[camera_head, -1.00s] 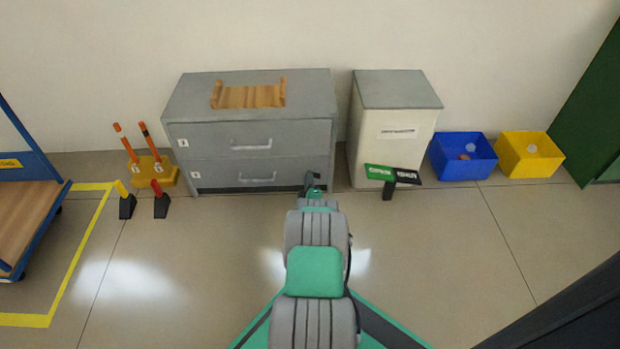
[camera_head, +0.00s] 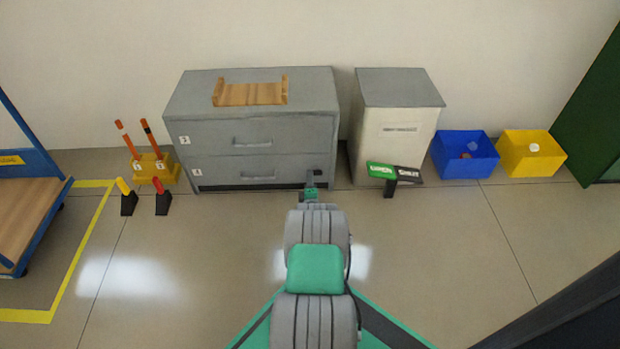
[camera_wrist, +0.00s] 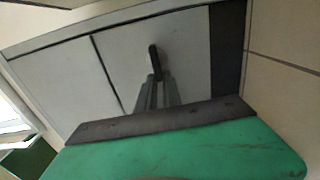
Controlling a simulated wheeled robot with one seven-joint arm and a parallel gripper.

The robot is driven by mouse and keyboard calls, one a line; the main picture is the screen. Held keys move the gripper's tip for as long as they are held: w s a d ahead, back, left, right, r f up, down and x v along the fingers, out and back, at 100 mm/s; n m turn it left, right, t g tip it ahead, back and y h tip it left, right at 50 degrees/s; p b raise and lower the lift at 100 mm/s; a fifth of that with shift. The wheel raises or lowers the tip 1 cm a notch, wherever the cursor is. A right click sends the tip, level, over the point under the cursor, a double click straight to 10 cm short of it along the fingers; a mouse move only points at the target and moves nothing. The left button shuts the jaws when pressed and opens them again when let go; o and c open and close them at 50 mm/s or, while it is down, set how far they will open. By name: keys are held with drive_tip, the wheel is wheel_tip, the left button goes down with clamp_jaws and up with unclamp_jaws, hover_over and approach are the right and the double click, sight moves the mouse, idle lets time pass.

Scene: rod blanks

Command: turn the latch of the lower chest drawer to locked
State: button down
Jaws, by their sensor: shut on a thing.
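The grey chest (camera_head: 215,135) has two drawers and stands against the wall. Its lower drawer (camera_head: 225,171) is closed, below the upper drawer (camera_head: 200,140). My gripper (camera_head: 312,177) is at the right end of the lower drawer front. In the wrist view my gripper (camera_wrist: 155,84) is shut on the dark latch (camera_wrist: 154,58) of this drawer. The latch's far part sticks out beyond the fingertips, roughly in line with the seam between the drawers. The fingers hide its near part. In the head view my gripper largely covers the latch.
A wooden tray (camera_head: 250,94) lies on the chest. Right of it are a white cabinet (camera_head: 395,145), an OPEN/SHUT sign (camera_head: 381,169), a blue bin (camera_head: 463,165) and a yellow bin (camera_head: 530,162). An orange rod stand (camera_head: 150,174) is left.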

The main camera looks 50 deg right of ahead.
drive_tip(key=c, duration=1.5)
unclamp_jaws()
drive_tip(key=p+v, duration=0.4)
drive_tip(key=v, duration=0.3)
drive_tip(key=shift+s+a, duration=0.25)
drive_tip(key=shift+a, duration=0.05)
